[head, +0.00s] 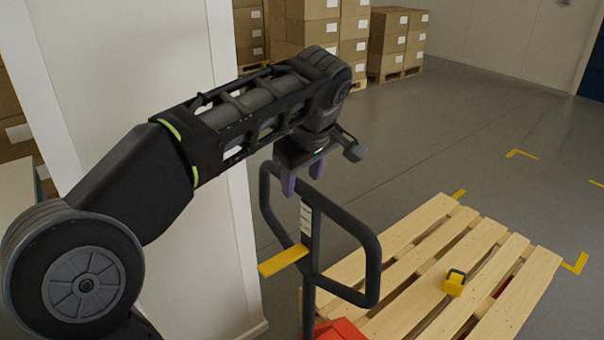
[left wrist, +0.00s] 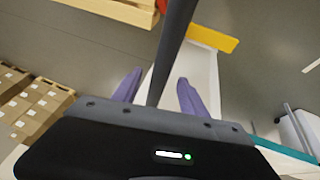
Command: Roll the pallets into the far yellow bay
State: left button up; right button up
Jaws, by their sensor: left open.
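A black loop handle (head: 371,255) of a pallet jack stands upright left of a wooden pallet (head: 440,210); the jack's red body (head: 340,328) shows at the bottom edge. My left gripper (head: 303,178) is open at the handle's upper left. In the left wrist view a black handle bar (left wrist: 172,55) runs between its purple fingers, with gaps on both sides; its depth is hard to judge. Yellow corner marks (head: 520,153) lie on the floor beyond the pallet. My right gripper is out of view.
A small yellow block with a dark handle (head: 453,286) sits on the pallet. A white wall end (head: 240,240) stands close behind my left arm. Stacked cartons (head: 390,45) on pallets stand at the back. Grey floor is clear beyond the pallet.

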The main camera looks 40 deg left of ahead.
pick_arm(q)
jog(key=x, duration=0.6)
jog(key=shift+f+p, duration=0.35)
jog(key=shift+p, duration=0.1)
jog(key=shift+w+a, duration=0.1)
grip_shut()
dwell(0.9)
dwell(0.4)
dwell(1.2)
